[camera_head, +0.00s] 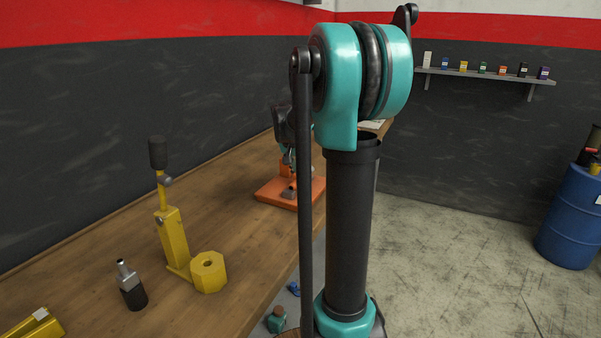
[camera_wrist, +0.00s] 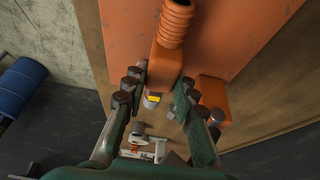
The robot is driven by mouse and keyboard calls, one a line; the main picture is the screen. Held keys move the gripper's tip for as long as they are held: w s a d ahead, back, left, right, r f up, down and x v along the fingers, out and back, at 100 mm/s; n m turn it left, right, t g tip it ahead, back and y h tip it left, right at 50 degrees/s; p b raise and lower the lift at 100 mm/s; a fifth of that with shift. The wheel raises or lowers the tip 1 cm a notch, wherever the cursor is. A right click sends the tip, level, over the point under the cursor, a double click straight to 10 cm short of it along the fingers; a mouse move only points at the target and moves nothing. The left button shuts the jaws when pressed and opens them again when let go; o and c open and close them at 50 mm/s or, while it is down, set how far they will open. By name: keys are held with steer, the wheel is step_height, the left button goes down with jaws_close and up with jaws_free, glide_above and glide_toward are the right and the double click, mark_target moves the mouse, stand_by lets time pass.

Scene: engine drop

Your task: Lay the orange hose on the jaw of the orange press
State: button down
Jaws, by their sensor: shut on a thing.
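The orange press (camera_head: 290,193) stands on the wooden workbench, partly hidden behind my arm in the head view. In the wrist view its flat orange base plate (camera_wrist: 235,35) fills the upper part, and an orange block (camera_wrist: 212,100) stands at the right. The orange hose (camera_wrist: 172,25) has a ribbed length and a thicker end with a yellow mark. My gripper (camera_wrist: 160,92) is shut on that thicker end, one finger on each side. The hose appears over the base plate; I cannot tell whether it touches the press. The press's jaw is not clearly visible.
On the workbench (camera_head: 110,275) stand a yellow press (camera_head: 173,240) with a black-knobbed lever and a black-and-silver bottle (camera_head: 132,290). A yellow thing (camera_head: 35,325) lies at lower left. A blue barrel (camera_head: 572,215) stands at right on open floor. A wall shelf (camera_head: 485,75) holds several small items.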

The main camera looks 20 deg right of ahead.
steer(key=shift+f, duration=0.6)
stand_by(0.3)
steer(key=c, duration=1.1)
jaws_free()
steer(key=shift+c, duration=0.2)
steer(key=v, duration=1.2)
